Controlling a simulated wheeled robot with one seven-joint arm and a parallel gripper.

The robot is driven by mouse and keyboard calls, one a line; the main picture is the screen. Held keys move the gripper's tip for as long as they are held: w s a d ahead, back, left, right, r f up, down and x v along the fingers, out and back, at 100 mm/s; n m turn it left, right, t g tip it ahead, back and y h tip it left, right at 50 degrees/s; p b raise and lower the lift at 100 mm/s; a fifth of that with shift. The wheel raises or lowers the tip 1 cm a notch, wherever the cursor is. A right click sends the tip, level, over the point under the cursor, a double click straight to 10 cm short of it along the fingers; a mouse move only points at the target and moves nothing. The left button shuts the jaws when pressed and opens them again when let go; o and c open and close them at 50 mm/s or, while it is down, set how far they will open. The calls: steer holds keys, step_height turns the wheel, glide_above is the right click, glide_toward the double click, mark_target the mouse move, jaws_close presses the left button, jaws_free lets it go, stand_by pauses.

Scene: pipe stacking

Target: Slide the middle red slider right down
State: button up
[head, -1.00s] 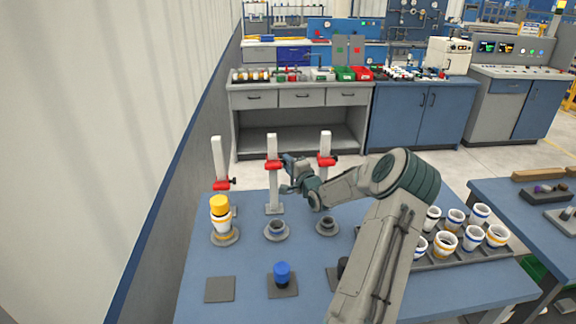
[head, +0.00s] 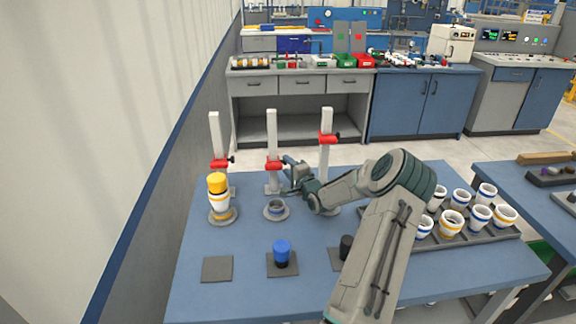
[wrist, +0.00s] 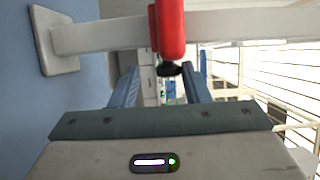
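The middle red slider (head: 274,166) sits on the middle white post (head: 272,135), a little above the base and well below the post's top. My gripper (head: 287,173) is just right of it. In the wrist view the post lies sideways with its base plate (wrist: 50,40) at left, and the red slider (wrist: 170,25) is at top centre. Its black knob (wrist: 168,70) shows between my spread fingers (wrist: 160,90), closer to the right-hand finger. The fingers are open; I cannot tell whether one touches the knob.
The left post's slider (head: 219,163) is low and the right post's slider (head: 327,140) is higher. A yellow-topped stack (head: 217,192) stands front left, an empty round holder (head: 276,210) centre. A blue piece (head: 282,250) and a cup tray (head: 468,237) are nearer.

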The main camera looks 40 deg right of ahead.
steer(key=shift+r, duration=0.15)
steer(key=s+a+b, duration=0.1)
steer(key=s+a, duration=0.1)
steer(key=s, duration=1.1)
steer(key=shift+s, duration=0.25)
steer(key=shift+a, duration=0.1)
